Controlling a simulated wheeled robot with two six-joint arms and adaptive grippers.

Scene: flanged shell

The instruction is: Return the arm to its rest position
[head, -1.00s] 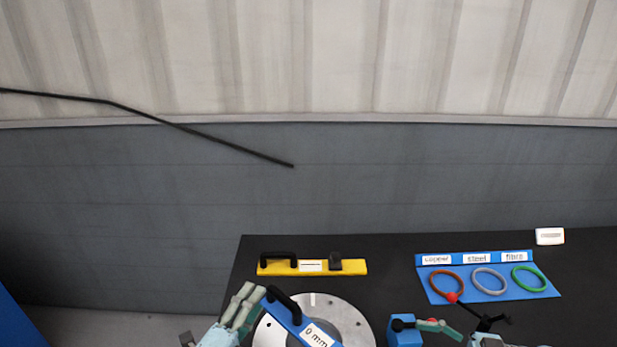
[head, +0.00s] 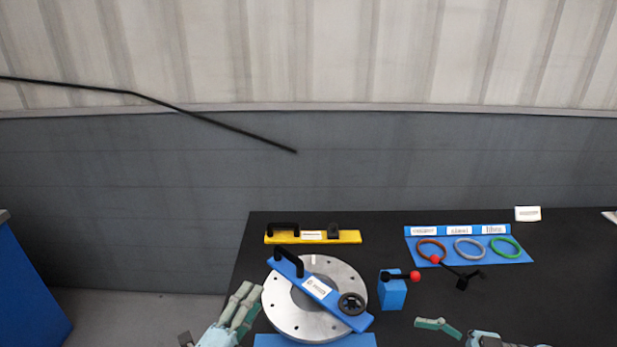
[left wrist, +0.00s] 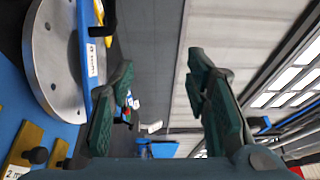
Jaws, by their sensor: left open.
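My left gripper (head: 243,306) is at the left edge of the round grey flange (head: 276,322) in the head view. It is open and empty, and its two spread fingers fill the middle of the left wrist view (left wrist: 162,95). My right gripper (head: 438,327) is low in the head view, below a blue block (head: 393,294) and apart from it. Only part of its fingers shows, so I cannot tell if it is open or shut. A blue bar (head: 333,300) with a black handle and a black knob lies across the flange.
A yellow bar (head: 350,237) with a black handle lies behind the flange. A blue ring board (head: 457,255) holds brown, grey and green rings. A black lever with a red ball (head: 435,259) lies in front of it. A white box (head: 527,213) is at the back. The black table (head: 570,290) is clear at right.

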